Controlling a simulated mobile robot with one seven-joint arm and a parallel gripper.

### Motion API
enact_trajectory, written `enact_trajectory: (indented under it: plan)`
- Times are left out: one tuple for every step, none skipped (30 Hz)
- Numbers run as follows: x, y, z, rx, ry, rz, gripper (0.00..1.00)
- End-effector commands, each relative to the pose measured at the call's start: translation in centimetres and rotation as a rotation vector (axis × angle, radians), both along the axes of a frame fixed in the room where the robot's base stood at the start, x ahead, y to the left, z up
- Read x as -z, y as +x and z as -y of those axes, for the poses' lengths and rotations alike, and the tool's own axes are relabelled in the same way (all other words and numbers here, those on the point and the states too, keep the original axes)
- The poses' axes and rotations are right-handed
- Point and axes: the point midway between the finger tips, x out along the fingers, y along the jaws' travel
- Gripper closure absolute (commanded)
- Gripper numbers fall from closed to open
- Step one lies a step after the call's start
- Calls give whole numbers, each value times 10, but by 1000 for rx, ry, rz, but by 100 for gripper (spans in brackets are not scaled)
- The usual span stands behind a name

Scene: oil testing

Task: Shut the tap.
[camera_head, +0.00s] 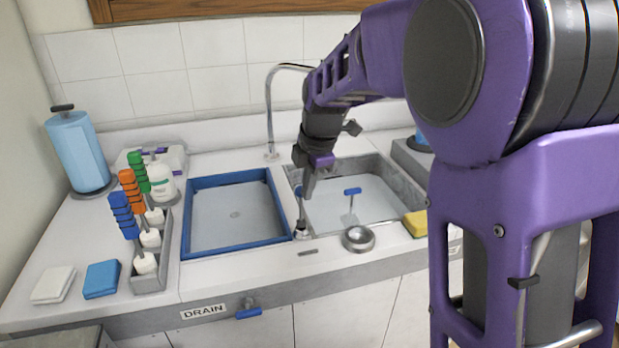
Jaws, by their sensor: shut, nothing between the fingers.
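A curved metal tap spout (269,112) rises behind the two basins, and its arch ends partly behind my arm. A small upright metal fitting (302,232) stands on the rim between the basins. A bit of blue shows at its top, mostly hidden by my gripper. My gripper (307,194) is shut and empty, pointing down right at this fitting. I cannot tell whether they touch. A blue T-shaped handle (352,191) on a thin stem stands at the right basin. A valve with a blue lever (249,313) sits on the front edge beside the DRAIN label.
The left basin has a blue rim (225,177); the right basin (379,208) is grey. Coloured-handled brushes stand in a grey rack (150,281). A blue roll (78,150) stands far left.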

Motion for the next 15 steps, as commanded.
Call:
enact_trajectory:
  plan:
    - [-1,4,0,1,0,0,100]
    - [-1,6,-1,1,1,2,100]
    - [-1,7,-1,1,1,2,100]
    - [-1,7,-1,1,1,2,100]
    - [-1,8,-1,1,1,3,100]
    - [-1,8,-2,0,0,3,100]
    - [-1,8,-2,0,0,3,100]
    - [-1,8,-2,0,1,4,100]
    - [-1,8,-2,0,1,4,100]
    - [-1,8,-2,0,1,4,100]
    - [-1,8,-2,0,1,4,100]
    - [-1,8,-2,0,1,5,100]
    - [-1,8,-2,0,1,5,100]
    - [-1,8,-2,0,1,5,100]
    - [-1,7,-2,0,1,5,100]
